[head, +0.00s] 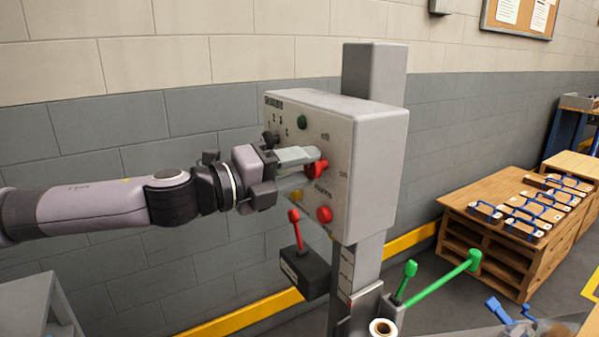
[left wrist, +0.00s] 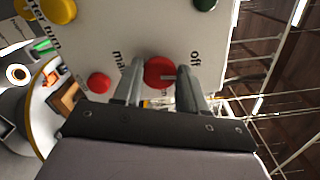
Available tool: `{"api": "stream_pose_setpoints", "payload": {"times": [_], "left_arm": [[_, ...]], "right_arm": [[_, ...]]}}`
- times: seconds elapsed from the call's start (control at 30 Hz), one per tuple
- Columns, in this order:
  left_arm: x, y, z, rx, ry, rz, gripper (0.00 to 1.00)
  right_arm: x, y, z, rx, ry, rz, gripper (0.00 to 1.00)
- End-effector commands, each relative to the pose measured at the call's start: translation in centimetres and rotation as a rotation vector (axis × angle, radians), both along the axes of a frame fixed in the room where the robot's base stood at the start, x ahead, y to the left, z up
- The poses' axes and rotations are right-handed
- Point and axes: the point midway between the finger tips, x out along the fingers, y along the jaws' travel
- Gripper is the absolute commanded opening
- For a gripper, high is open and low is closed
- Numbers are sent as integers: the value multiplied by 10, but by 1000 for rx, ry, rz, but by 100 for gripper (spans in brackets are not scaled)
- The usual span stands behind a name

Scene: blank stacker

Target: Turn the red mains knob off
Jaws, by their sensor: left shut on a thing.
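The red mains knob (head: 322,169) is on the front of a grey control box (head: 375,150) on a post. In the left wrist view the red knob (left wrist: 158,70) lies between my two fingers, with a short pale mark on its face running towards the right finger. The word "off" is printed on the right side of the knob there. My left gripper (head: 302,167) reaches in from the left and is shut on the knob; it also shows in the left wrist view (left wrist: 160,83). The fingers partly hide the knob in the head view. My right gripper is not in view.
A red-handled lever (head: 294,228) on a dark box stands below. A green lever (head: 405,280) stands lower right. Wooden crates (head: 500,255) are farther right.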

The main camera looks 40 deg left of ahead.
Motion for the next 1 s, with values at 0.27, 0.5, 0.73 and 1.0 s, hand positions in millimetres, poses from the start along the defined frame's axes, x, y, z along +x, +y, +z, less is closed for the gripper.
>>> {"api": "stream_pose_setpoints", "payload": {"times": [0.27, 0.5, 0.73, 1.0], "left_arm": [[0, 1, 0, -111, 44, 3, 11], [1, 1, 0, -144, 57, 3, 11], [1, 1, 0, -149, 59, 3, 11], [1, 1, 0, -148, 59, 3, 67]], "right_arm": [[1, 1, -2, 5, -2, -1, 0], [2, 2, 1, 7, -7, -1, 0], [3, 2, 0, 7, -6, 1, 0], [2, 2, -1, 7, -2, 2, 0]]}}
